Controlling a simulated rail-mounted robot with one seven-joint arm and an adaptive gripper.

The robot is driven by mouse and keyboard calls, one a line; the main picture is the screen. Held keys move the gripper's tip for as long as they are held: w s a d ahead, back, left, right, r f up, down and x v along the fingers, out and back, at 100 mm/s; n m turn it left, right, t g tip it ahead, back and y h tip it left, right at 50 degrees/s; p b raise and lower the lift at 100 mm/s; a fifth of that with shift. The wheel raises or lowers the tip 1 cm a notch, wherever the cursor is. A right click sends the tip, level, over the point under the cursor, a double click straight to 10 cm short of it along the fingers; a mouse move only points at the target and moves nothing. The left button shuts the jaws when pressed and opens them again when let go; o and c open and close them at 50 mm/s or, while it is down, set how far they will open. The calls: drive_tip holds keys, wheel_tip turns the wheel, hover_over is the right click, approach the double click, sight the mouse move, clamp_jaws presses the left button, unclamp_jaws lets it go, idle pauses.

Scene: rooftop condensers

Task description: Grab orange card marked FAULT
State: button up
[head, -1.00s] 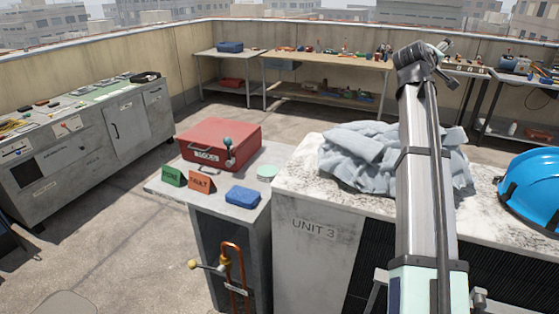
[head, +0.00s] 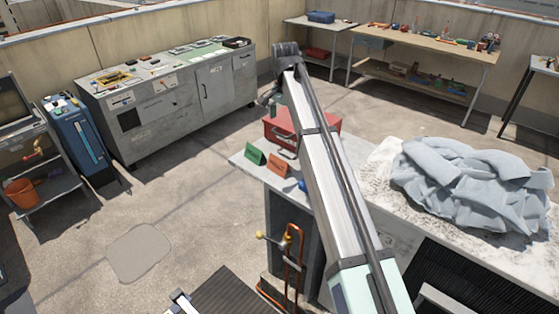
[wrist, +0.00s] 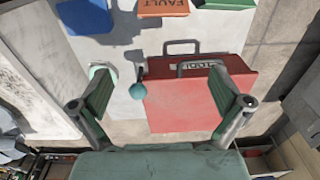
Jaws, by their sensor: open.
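In the head view the gripper is largely hidden at the arm's far end.
A green card (head: 254,155) stands left of the orange one. A blue object (wrist: 85,15) lies on its other side. The toolbox handle and a teal knob (wrist: 138,92) stick up between the fingers. Grey cloth (head: 470,185) heaps on the right-hand unit.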

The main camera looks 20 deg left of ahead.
drive_tip(key=s+a, duration=0.1)
drive_tip(key=p, duration=0.3)
approach(279, 164)
drive_tip(key=f, duration=0.2)
drive_tip(key=w+f, duration=0.1)
drive_tip(key=f, duration=0.2)
drive_tip(key=shift+w+a+f, duration=0.2)
drive_tip(key=shift+w+f, duration=0.05)
drive_tip(key=shift+f, duration=0.15)
drive_tip(key=shift+f+p, duration=1.25)
drive_tip(key=shift+f, duration=1.35)
drive_tip(key=c, duration=0.7)
